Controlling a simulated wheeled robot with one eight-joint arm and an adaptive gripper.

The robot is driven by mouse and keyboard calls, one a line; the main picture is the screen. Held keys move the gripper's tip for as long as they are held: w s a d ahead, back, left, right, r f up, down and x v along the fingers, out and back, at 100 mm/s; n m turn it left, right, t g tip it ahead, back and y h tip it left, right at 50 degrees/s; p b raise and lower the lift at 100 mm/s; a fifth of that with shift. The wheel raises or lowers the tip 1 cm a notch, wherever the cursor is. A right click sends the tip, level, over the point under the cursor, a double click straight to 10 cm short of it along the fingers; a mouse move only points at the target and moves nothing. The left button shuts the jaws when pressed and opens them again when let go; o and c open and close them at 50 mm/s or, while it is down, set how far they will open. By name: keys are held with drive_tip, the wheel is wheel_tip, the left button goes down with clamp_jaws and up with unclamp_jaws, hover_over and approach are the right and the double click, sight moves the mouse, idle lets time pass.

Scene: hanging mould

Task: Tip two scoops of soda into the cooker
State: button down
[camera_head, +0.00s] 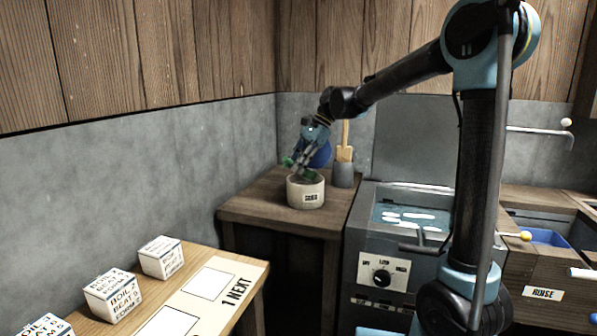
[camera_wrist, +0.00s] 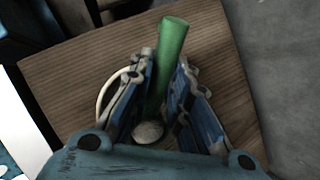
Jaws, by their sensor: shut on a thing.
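My gripper (camera_head: 300,160) is at the soda pot (camera_head: 306,195), a cream round pot with a dark-lettered label on the wooden counter. It is shut on the scoop's green handle (camera_wrist: 171,55), which stands up between the fingers in the wrist view. A pale rounded shape (camera_wrist: 148,132) shows low between the fingers; I cannot tell whether it is the scoop's bowl or soda. The pot's rim (camera_wrist: 99,108) curves beside the left finger; the rest is hidden. The cooker (camera_head: 376,235) stands right of the counter, with liquid and several pale pieces in its open top.
A grey holder (camera_head: 343,173) with wooden tools stands just behind the pot. A dial (camera_head: 382,277) is on the cooker's front. Several white labelled boxes (camera_head: 161,257) stand on the front-left bench. A blue basin (camera_head: 549,237) is at the right.

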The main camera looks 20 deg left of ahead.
drive_tip(key=shift+r, duration=2.2)
drive_tip(key=shift+d, duration=0.1)
